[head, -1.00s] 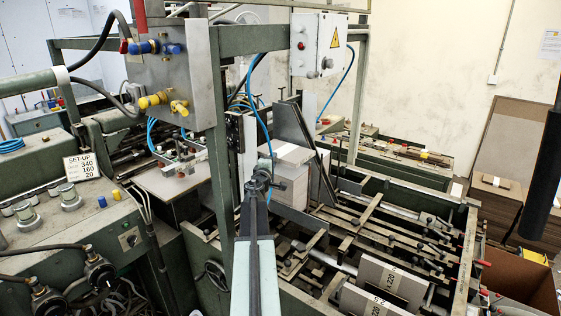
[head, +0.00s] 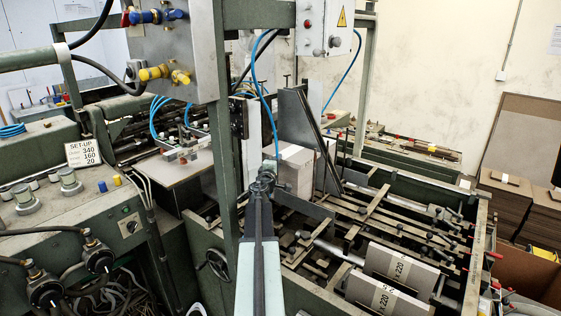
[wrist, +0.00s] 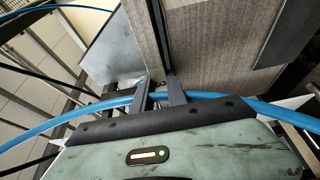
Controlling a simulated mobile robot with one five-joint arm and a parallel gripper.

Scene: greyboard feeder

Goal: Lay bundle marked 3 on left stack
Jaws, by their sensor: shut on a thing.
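My gripper (head: 264,184) is at the end of my arm, low in the middle of the head view, directly in front of a tall block of grey board (head: 296,172). In the wrist view my gripper (wrist: 160,92) has its two fingers close together against ribbed grey board (wrist: 215,45). It is shut on what looks like a grey board bundle; the grip itself is mostly hidden and no mark is readable there. Two banded bundles lie tilted on the rails at lower right, a rear one (head: 420,262) and a front one (head: 365,298), both with 220 on their bands.
A dark upright plate (head: 297,115) stands behind the block. A green frame post (head: 222,170) rises left of my arm. Blue hoses cross near my gripper, one across the wrist view (wrist: 90,112). Rails and rods fill the feeder bed at right.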

